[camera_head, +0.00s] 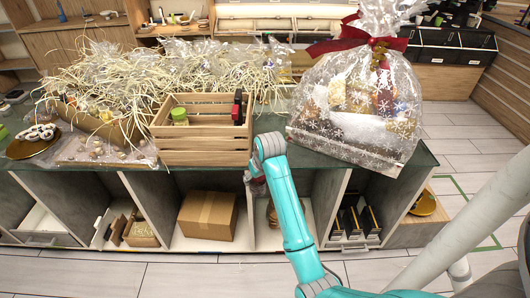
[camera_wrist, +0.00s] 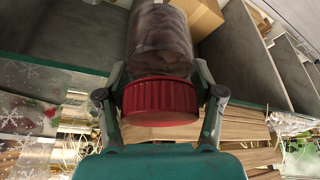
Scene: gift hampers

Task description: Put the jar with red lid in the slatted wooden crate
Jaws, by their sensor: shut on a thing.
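The jar with red lid (camera_wrist: 160,98) fills the middle of the wrist view, its clear body showing dark brown contents. My gripper (camera_wrist: 160,82) is shut on it, with a finger on each side near the lid. In the head view my gripper (camera_head: 256,180) is low in front of the counter's edge, just right of and below the slatted wooden crate (camera_head: 205,157); the jar is mostly hidden there. The crate stands on the counter and holds a green-lidded item (camera_head: 179,115) and a dark bottle with red (camera_head: 238,107). Its slats also show in the wrist view (camera_wrist: 240,132).
A wrapped hamper with a red bow (camera_head: 355,100) stands right of the crate. Straw-filled clear bags (camera_head: 130,80) crowd the counter behind and left. Shelves below hold a cardboard box (camera_head: 208,215). A gold dish (camera_head: 32,146) is at the far left.

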